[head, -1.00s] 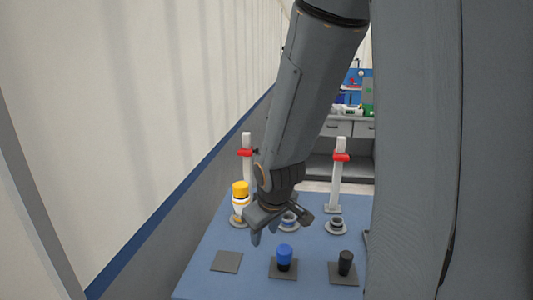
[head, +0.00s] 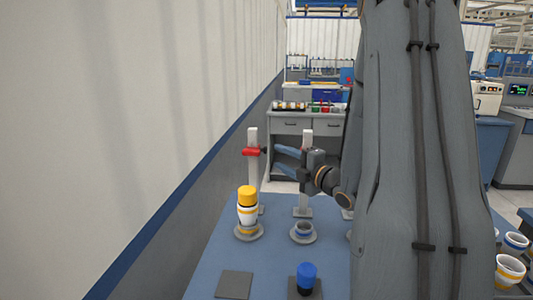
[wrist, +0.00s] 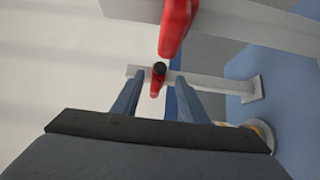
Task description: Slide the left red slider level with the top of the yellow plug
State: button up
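The left red slider (head: 251,152) is on the left white post (head: 253,137). In the head view it appears higher than the top of the yellow plug (head: 247,195), which sits on a white pipe (head: 247,215) in front of that post. My gripper (head: 276,160) is open and points left at the left post, just right of the slider. In the wrist view the slider (wrist: 155,85), with its dark knob (wrist: 159,68), shows between the two spread fingers, beyond them. I cannot tell that either finger touches it.
A second white post (head: 304,190) stands right of the left one, behind my gripper; its red slider (wrist: 176,28) is close in the wrist view. A wall runs along the left.

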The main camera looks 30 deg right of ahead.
aim_at(255, 151)
jog(key=w+a+p, duration=0.1)
jog(key=w, duration=0.5)
jog(key=shift+w, duration=0.3)
jog(key=shift+a, duration=0.1)
jog(key=shift+c, duration=0.5)
grip_shut()
